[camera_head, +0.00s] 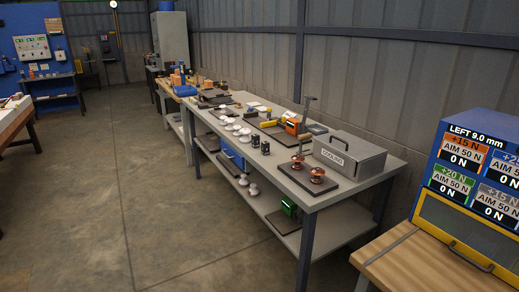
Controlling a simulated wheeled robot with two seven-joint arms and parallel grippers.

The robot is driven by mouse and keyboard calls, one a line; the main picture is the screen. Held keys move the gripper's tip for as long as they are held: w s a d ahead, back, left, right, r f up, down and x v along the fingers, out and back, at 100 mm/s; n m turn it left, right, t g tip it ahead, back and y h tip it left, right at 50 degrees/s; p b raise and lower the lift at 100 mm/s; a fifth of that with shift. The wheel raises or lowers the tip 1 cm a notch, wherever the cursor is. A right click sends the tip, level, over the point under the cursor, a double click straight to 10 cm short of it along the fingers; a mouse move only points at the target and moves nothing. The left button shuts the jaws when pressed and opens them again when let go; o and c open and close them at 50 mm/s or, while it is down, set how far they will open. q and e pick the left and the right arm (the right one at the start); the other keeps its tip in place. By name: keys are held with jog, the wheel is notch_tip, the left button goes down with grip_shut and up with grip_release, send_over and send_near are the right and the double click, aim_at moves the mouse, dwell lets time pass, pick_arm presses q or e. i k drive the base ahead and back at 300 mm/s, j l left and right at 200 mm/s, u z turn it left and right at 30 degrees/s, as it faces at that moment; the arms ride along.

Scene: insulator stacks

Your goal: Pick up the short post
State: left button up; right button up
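Two reddish-brown insulator pieces stand on a dark board near the front of the long grey workbench (362,184). Neither of my grippers is in view, and nothing is seen held.
A grey metal box marked COOLING (350,155) stands right of the insulators. White insulators (238,129), two small black items (260,146) and orange and yellow tools (291,126) lie farther back. A blue display cabinet (470,175) stands at right. The floor (150,200) at left is clear.

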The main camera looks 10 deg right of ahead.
aim_at(255, 138)
jog(key=i+j+z, duration=0.1)
jog(key=i+z, duration=0.2)
jog(key=i+l+u, duration=0.15)
jog(key=i+u, duration=0.2)
jog(key=i, duration=0.65)
